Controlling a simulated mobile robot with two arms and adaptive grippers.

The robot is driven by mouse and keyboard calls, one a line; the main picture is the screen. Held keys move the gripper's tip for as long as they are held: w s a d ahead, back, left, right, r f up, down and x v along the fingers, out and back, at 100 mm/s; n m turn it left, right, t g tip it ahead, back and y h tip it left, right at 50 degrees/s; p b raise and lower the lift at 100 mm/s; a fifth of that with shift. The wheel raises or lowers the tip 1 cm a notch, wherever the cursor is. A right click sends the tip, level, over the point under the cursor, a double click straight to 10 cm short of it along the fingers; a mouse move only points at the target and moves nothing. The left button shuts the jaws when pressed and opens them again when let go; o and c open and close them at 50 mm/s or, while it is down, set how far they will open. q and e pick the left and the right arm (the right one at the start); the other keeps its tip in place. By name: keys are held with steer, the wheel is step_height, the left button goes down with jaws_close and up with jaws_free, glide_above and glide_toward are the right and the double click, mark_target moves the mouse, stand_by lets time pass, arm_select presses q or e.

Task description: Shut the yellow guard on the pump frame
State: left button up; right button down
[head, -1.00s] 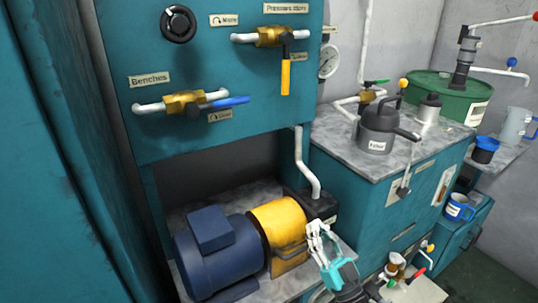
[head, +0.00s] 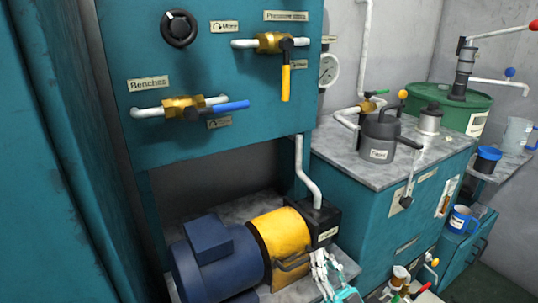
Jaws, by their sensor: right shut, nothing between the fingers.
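The yellow guard (head: 280,232) is a rounded cover between the blue motor (head: 215,252) and a black block (head: 324,222) on the shelf of the pump frame (head: 150,215). A dark bar handle (head: 292,263) shows at its lower front. The guard's curved top lies over the space between motor and block, and I see no gap along it. My right gripper (head: 318,262) is shut and empty, just right of the handle and in front of the black block. I cannot tell whether it touches the guard. My left gripper is out of view.
The teal panel (head: 140,70) with valves and pipes overhangs the guard from above. A white pipe (head: 303,170) drops to the black block. A teal cabinet with a kettle-like can (head: 379,138) stands to the right.

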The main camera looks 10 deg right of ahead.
steer(key=shift+f, duration=0.55)
steer(key=shift+s, duration=0.1)
steer(key=v, duration=1.1)
steer(key=shift+s+d+r, duration=0.2)
steer(key=shift+s, duration=0.15)
